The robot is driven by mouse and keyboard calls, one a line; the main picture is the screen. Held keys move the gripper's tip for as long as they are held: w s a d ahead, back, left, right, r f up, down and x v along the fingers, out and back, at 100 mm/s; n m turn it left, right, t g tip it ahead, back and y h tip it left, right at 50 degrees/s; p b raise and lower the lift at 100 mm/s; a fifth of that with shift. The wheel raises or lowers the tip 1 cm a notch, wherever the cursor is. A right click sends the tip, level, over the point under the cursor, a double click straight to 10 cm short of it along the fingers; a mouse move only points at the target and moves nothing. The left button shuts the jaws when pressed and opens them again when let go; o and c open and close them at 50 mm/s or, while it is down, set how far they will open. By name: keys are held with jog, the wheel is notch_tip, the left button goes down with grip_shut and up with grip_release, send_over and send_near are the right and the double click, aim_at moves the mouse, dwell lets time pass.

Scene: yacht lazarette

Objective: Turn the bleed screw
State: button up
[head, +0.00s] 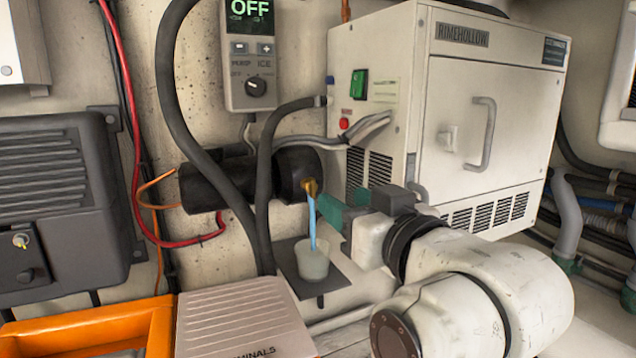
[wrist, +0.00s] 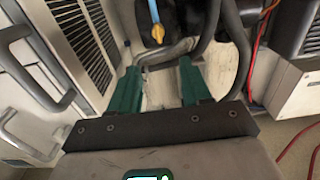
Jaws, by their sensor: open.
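The brass bleed screw (head: 310,186) sits on the right end of a black pump cylinder (head: 215,184) on the wall. It also shows in the wrist view (wrist: 157,33), at top centre beyond my fingertips. A light-blue tube or stream (head: 312,222) runs from it down to a translucent cup (head: 311,262). My gripper (head: 328,207), with green fingers, is just right of and below the screw in the head view. In the wrist view my gripper (wrist: 159,66) is open, with nothing between its fingers. The screw appears apart from both fingertips.
A white RIMEHOLLOW cabinet (head: 480,110) stands close on the right. Black hoses (head: 262,200) loop in front of the pump. A control panel reading OFF (head: 250,55) hangs above. A ribbed lid marked TERMINALS (head: 240,315) and an orange frame (head: 95,325) are lower left.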

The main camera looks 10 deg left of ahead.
aim_at(314, 182)
jog(key=p+x, duration=0.2)
jog(key=x, duration=0.8)
jog(key=shift+f, duration=0.1)
grip_shut()
